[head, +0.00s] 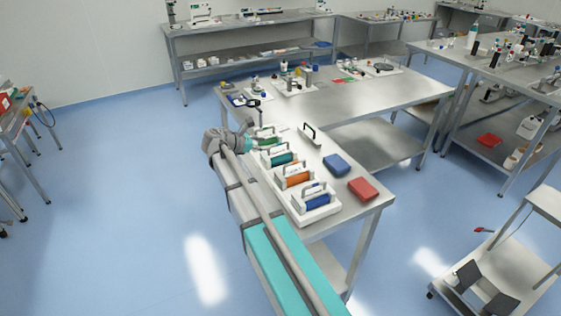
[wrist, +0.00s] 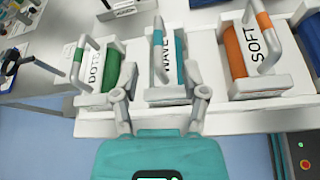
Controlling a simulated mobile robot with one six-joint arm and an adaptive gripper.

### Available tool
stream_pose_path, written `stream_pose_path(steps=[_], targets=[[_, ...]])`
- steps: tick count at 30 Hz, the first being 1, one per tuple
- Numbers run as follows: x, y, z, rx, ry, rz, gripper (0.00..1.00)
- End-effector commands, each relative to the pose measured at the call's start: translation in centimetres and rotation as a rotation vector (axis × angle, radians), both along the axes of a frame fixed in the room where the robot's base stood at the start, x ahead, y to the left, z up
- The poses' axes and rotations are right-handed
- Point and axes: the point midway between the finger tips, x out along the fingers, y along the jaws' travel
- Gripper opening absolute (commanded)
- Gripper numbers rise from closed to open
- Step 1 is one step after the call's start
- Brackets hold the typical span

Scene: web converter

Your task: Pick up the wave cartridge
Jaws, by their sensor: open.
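The wave cartridge (wrist: 166,66) has a teal roller, a "WAVE" label and a grey handle with a teal band. It stands upright in a white holder, between its neighbours. It also shows in the head view (head: 283,159) as the teal cartridge in the row on the near table. My gripper (wrist: 161,92) is open and empty. In the wrist view its two fingers are spread to either side of the cartridge's near end, and I cannot tell whether they touch it. In the head view my arm reaches up from below, and the gripper is small and partly hidden by the arm.
A blue-rolled cartridge (head: 317,202) stands beyond. Blue (head: 336,165) and red (head: 363,188) blocks lie on the steel table.

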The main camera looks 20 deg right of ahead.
Motion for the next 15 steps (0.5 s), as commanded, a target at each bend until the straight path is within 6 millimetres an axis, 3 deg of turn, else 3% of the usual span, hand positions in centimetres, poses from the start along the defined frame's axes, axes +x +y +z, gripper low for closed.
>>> stream_pose_path(steps=[6, 15], targets=[[0.3, -2.1, -1.0, 0.000, -0.001, 0.000, 0.57], [0.3, -2.4, -1.0, 0.000, 0.000, 0.001, 0.57]])
